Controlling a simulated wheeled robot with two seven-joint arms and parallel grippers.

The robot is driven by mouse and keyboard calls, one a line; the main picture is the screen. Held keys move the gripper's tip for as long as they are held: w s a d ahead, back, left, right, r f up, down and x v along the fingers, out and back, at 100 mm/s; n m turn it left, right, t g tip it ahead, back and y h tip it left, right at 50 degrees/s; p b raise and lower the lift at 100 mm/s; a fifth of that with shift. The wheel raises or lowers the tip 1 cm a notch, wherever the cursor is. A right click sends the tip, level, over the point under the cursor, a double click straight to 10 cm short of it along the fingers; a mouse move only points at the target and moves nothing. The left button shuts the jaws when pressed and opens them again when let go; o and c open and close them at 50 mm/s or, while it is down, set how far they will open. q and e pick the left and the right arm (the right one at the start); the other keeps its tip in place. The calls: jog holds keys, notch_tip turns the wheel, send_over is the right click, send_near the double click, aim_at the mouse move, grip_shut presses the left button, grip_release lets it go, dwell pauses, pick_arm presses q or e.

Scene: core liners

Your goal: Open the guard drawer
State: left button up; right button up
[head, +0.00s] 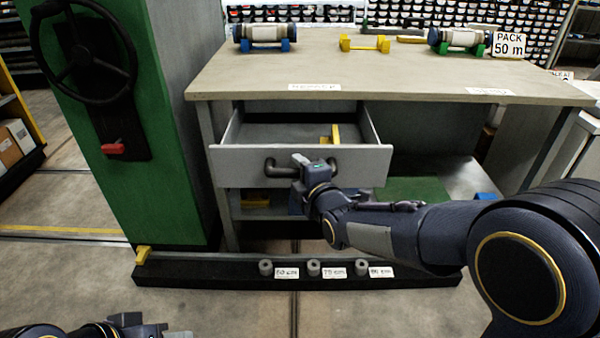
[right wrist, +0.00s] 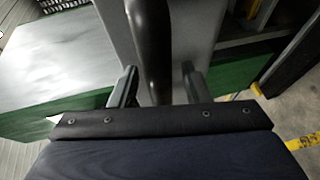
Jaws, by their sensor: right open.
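The grey guard drawer (head: 235,165) under the workbench stands pulled out, with its inside showing from above. A yellow piece (head: 335,134) is at its right inside. Its dark bar handle (head: 280,170) is on the front panel. My right gripper (head: 302,164) is at the handle, in front of the panel. In the right wrist view the handle bar (right wrist: 150,35) runs between the two spread fingers (right wrist: 158,76), with gaps beside it. My left gripper (head: 135,325) is only partly in view at the bottom left, and its jaws are unclear.
The workbench top (head: 350,75) carries core pieces on coloured holders and a "PACK 50 m" sign (head: 508,44). A green cabinet (head: 165,150) with a black handwheel (head: 85,50) stands at the left. A low black plinth (head: 220,275) with labelled grey rings runs along the floor in front.

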jog(key=p+v, duration=0.2)
jog(key=v, duration=0.5)
jog(key=shift+s+d, duration=0.15)
jog(key=shift+s, duration=0.2)
jog(key=s+d+f+m+g+h, duration=0.1)
jog(key=s+d+m+g, duration=0.2)
jog(key=s+d+m, duration=0.25)
jog(key=s+d+f+m+g, duration=0.2)
jog(key=s+d+m, duration=0.2)
jog(key=d+m, duration=0.3)
jog(key=s+d+f+m+g+h, duration=0.1)
jog(key=s+d+m+g, duration=0.15)
jog(key=s+m, duration=0.4)
jog(key=s+d+f+m+g, duration=0.2)
jog(key=s+d+m, duration=0.15)
jog(key=s, duration=0.65)
notch_tip(320, 180, up, 26)
jog(key=p, duration=2.6)
jog(key=shift+s+a+r+m, duration=0.15)
jog(key=shift+s+a+m, duration=0.05)
jog(key=shift+a+m, duration=0.2)
